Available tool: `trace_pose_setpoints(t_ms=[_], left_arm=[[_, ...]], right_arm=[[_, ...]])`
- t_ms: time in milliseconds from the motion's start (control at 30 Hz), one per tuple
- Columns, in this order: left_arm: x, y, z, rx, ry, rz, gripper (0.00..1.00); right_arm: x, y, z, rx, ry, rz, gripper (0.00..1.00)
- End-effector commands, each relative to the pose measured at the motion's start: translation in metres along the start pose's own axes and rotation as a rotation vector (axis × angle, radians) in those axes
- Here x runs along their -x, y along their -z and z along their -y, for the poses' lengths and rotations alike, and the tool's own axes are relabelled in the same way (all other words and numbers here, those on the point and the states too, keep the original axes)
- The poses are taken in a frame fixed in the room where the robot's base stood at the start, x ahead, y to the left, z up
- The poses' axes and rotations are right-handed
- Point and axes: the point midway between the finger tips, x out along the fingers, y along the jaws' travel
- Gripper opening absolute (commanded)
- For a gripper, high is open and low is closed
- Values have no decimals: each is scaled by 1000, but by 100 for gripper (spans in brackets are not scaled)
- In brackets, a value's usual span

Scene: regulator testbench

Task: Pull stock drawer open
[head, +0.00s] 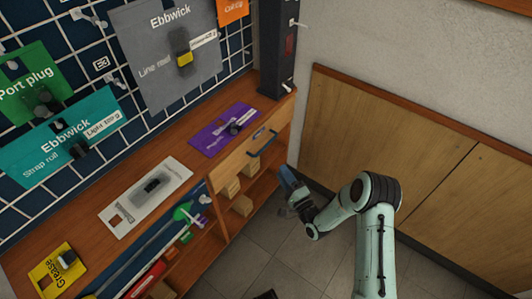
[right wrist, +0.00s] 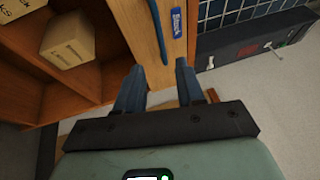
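The stock drawer (head: 243,160) is a wooden front under the right end of the bench top, and it looks shut. Its dark blue bar handle (head: 263,143) also shows in the right wrist view (right wrist: 157,28), with a blue label (right wrist: 177,22) beside it. My right gripper (head: 286,174) is open and empty, a short way out from the drawer front and apart from the handle. In the right wrist view its two blue fingers (right wrist: 159,70) are spread, with the handle's near end beyond and between them. My left gripper is not in view.
Open shelves below the drawer hold several small cardboard boxes (head: 241,204). A dark post (head: 279,48) stands at the bench's right end. Low wooden wall panels (head: 395,140) are at the right. The tiled floor (head: 265,265) before the bench is mostly clear.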

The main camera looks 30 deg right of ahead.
Motion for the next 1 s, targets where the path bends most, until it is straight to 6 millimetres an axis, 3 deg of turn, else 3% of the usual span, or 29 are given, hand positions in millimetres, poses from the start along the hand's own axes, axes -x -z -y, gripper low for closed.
trace_pose_setpoints(t_ms=[300,500,700,1000], left_arm=[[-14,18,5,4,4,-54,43],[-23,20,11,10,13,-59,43],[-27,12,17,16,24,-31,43],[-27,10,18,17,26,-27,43]], right_arm=[[-67,-1,0,2,2,1,38],[-101,-1,-1,2,-1,0,38],[-117,-1,-1,2,-3,-1,38],[-119,-1,0,1,-5,-1,38]])
